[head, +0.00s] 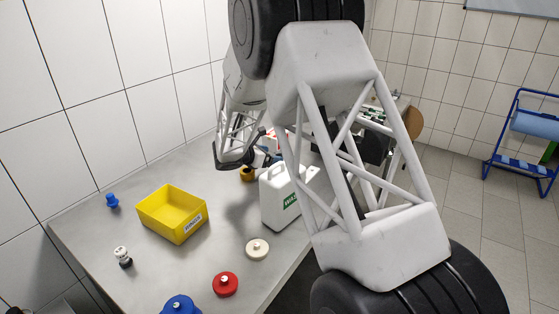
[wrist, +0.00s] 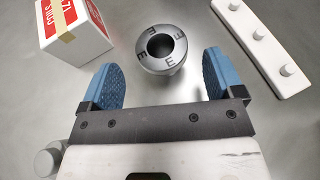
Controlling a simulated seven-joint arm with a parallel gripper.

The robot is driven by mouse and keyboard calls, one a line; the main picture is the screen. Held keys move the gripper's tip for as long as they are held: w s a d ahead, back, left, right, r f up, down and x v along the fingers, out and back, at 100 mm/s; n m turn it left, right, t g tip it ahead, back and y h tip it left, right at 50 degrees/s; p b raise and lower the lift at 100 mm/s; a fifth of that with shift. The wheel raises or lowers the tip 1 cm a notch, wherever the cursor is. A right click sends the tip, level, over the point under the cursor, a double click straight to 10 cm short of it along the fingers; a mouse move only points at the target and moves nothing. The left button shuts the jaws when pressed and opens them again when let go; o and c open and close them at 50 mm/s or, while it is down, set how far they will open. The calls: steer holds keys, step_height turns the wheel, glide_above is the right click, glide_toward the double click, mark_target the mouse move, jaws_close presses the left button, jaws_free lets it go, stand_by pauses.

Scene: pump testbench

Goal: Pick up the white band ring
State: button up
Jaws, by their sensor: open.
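In the wrist view a silver-grey ring-shaped piece (wrist: 148,62) stands on the grey bench, with a dark round hole and black "E" letters around its top. No plainly white band shows on it, so I cannot tell whether it is the white band ring. My gripper (wrist: 164,84) is open and empty, its two blue-padded fingers spread wide. The ring-shaped piece lies just beyond the fingertips, roughly centred between them in the picture; the height gap cannot be told.
In the wrist view a white-and-red box (wrist: 78,40) is upper left and a white bar with three knobs (wrist: 262,45) upper right. The head view shows a yellow bin (head: 163,222), white canister (head: 282,203), white disc (head: 257,249), red disc (head: 225,285) and blue disc (head: 181,305).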

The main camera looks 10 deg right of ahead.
steer(key=shift+x, duration=2.35)
steer(key=shift+s, duration=0.15)
steer(key=shift+c, duration=0.5)
steer(key=c, duration=1)
steer(key=shift+r, duration=4.95)
